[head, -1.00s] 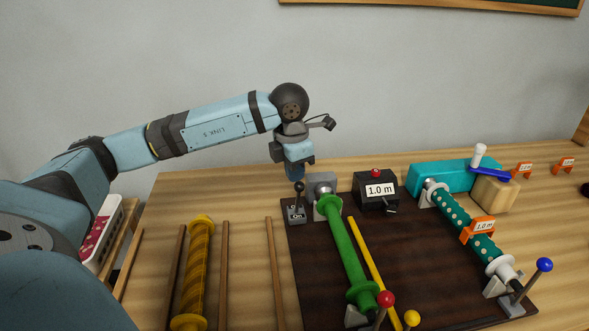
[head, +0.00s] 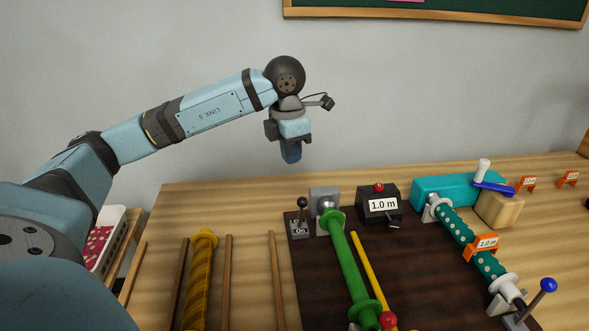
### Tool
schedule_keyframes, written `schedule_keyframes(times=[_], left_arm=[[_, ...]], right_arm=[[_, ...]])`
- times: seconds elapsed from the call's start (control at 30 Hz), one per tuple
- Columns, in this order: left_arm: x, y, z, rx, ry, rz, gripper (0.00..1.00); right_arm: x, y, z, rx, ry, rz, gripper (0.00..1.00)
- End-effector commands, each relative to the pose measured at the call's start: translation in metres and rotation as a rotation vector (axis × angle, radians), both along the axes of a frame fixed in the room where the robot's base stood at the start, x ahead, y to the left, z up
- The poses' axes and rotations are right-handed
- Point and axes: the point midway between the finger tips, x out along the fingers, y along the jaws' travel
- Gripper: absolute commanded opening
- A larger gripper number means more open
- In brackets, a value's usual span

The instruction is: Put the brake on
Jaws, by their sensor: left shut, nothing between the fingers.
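A small grey switch box (head: 298,229) with a short dark-knobbed lever (head: 302,204) stands at the back left corner of the dark board; "On" reads on its face, and other lettering is partly hidden by the lever. My left gripper (head: 291,156) is shut and empty, pointing down in the air above and behind this lever, apart from it. Levers with a red knob (head: 388,320) and a blue knob (head: 548,285) stand at the front of the board. I cannot tell from labels which one is the brake. My right gripper is out of view.
A green roller (head: 347,258) runs from a grey motor block (head: 324,197) beside the switch. The air around my gripper is clear.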

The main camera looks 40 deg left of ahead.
Motion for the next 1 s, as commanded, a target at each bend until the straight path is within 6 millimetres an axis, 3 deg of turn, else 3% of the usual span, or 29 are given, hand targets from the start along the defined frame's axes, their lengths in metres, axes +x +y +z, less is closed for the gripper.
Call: schedule_keyframes(times=[0.1, 0.3, 1.0], left_arm=[[-0.004, -0.003, 0.022, 0.000, -0.002, -0.001, 0.00], [-0.008, -0.005, 0.037, 0.001, -0.003, 0.001, 0.00], [-0.008, -0.005, 0.038, 0.001, -0.002, 0.002, 0.00]], right_arm=[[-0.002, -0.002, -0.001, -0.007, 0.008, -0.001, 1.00], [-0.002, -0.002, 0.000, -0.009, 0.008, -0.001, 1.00], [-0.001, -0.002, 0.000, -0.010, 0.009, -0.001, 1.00]])
